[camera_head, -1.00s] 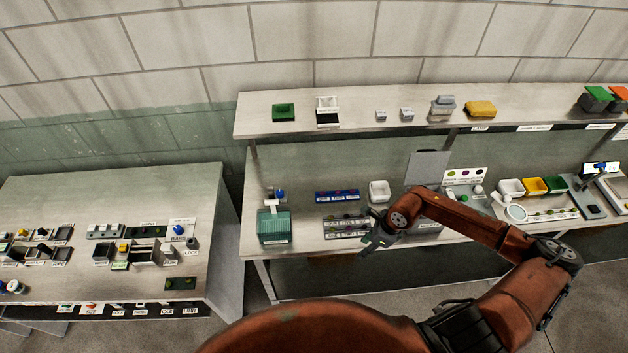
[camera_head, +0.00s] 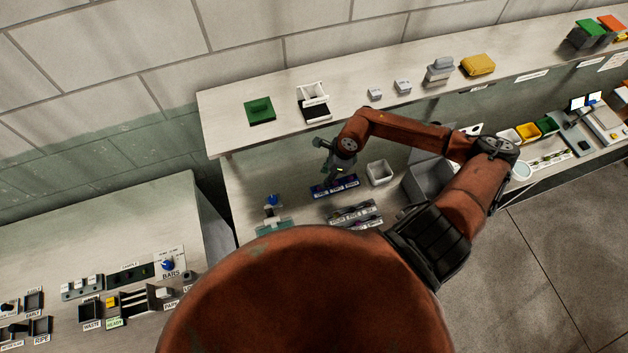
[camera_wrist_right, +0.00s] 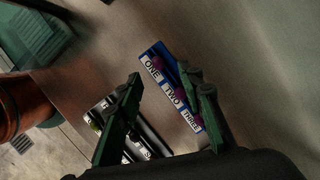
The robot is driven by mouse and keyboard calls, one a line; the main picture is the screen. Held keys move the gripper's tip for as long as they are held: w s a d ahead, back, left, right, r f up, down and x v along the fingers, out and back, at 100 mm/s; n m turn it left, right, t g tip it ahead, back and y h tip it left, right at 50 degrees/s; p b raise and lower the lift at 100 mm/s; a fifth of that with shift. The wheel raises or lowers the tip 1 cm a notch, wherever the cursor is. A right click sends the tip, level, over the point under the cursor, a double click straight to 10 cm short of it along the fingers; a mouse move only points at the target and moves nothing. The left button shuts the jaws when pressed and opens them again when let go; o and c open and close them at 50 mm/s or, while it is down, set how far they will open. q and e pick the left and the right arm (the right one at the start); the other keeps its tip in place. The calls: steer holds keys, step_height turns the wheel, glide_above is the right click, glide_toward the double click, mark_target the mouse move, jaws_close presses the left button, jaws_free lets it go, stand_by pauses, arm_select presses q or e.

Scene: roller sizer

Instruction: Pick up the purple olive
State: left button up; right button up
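My right gripper (camera_head: 326,163) hangs above the bench beneath the raised shelf, over a blue rack (camera_head: 334,188). The blue rack (camera_wrist_right: 153,52) there bears labels ONE, TWO and THREE. A small purple-red round thing (camera_wrist_right: 158,62) sits by ONE, and others show partly by TWO and THREE, behind the right finger. I cannot tell which is the purple olive. My left gripper is not in view.
A dark labelled rack (camera_head: 352,213) lies in front of the blue rack. The shelf (camera_head: 230,130) above holds a green block (camera_head: 260,110) and a white stand (camera_head: 313,100).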

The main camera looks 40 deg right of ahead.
steer(key=p+x, duration=0.1)
steer(key=x, duration=0.1)
steer(key=shift+a+f, duration=0.1)
steer(key=shift+f, duration=0.2)
steer(key=p+x, duration=0.1)
steer(key=x, duration=0.3)
steer(key=shift+s+f, duration=0.15)
steer(key=c, duration=0.7)
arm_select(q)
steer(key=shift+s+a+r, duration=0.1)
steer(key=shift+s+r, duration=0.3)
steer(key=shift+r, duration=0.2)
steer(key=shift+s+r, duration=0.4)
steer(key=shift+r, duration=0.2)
arm_select(e)
steer(key=shift+c, duration=0.3)
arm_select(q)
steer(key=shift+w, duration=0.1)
arm_select(e)
steer(key=shift+c, duration=0.2)
